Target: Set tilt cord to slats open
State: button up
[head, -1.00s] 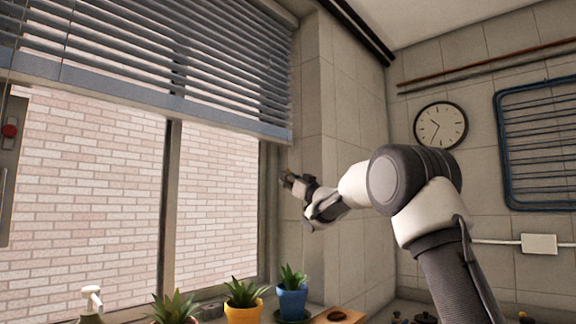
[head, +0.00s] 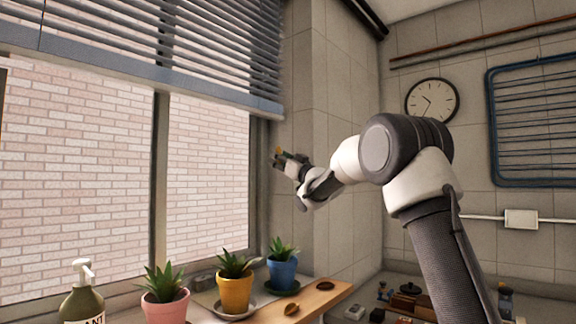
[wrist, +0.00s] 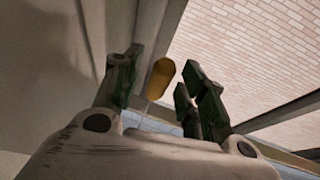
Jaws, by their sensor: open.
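The slatted blind (head: 215,45) hangs across the top of the window in the head view, with gaps showing between its slats. A small yellow-gold cord end (head: 279,150) shows at the tip of my gripper (head: 281,160), just below and beside the blind's lower right corner. In the wrist view, the yellow-gold cord end (wrist: 161,78) lies between or just beyond the two open dark green fingers of my gripper (wrist: 158,72). I see a gap on both sides of it there. The cord itself is too thin to make out clearly.
Potted plants stand on the sill: pink pot (head: 165,306), yellow pot (head: 235,292), blue pot (head: 282,272). A soap bottle (head: 82,302) is at lower left. A tiled wall (head: 298,95) stands close behind my gripper. The air before the window is clear.

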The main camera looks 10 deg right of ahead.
jog(key=v, duration=1.1)
jog(key=s+d+f+m+g+h, duration=0.3)
jog(key=s+d+f+h, duration=0.25)
jog(key=s, duration=0.25)
jog(key=s+d+f+m+g+h, duration=0.2)
jog(key=s+d+f+g+h, duration=0.15)
jog(key=s+f+h, duration=0.35)
jog(key=s+f+g, duration=0.3)
jog(key=s+f, duration=0.3)
jog(key=s, duration=0.4)
jog(key=s+f+g+y, duration=0.1)
jog(key=s+f+g, duration=0.2)
jog(key=s+f, duration=0.3)
jog(key=s+f+g+y, duration=0.1)
jog(key=s+f+g, duration=0.2)
jog(key=s, duration=1.2)
notch_tip(320, 180, down, 3)
jog(key=shift+s+d+r, duration=0.1)
jog(key=shift+s+d, duration=0.25)
